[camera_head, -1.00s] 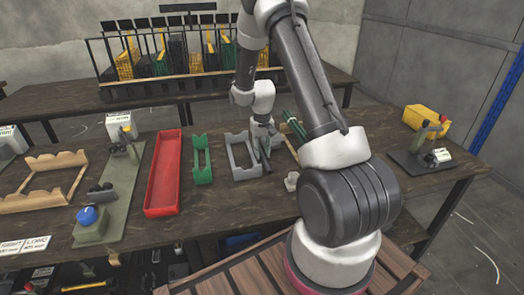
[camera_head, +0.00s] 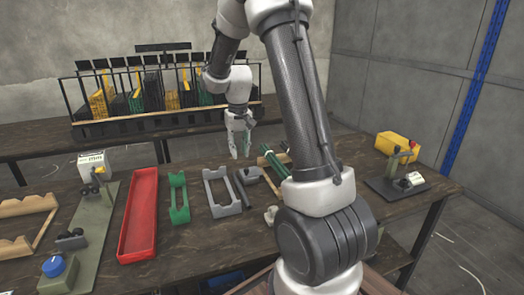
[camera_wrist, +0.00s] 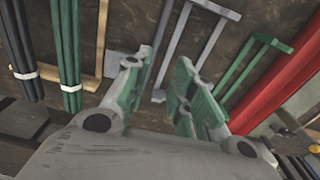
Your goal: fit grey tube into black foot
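My gripper (camera_head: 239,152) hangs above the table, behind the grey cradle. In the wrist view its green-padded fingers (camera_wrist: 160,90) are apart with nothing visible between them. A slim dark bar (camera_head: 243,190), possibly a tube, lies along the right side of the grey cradle (camera_head: 209,196). A small grey piece (camera_head: 250,175) is beside the bar's far part. I cannot tell whether the two are joined. I cannot clearly pick out the black foot or a separate grey tube.
A green cradle (camera_head: 179,199) and a red tray (camera_head: 138,215) are to the left. Green tubes (camera_head: 274,158) rest on a wooden cradle to the right; the wrist view also shows dark tubes (camera_wrist: 22,50). A yellow-and-black press (camera_head: 397,145) stands far right. A bin rack (camera_head: 160,100) is behind.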

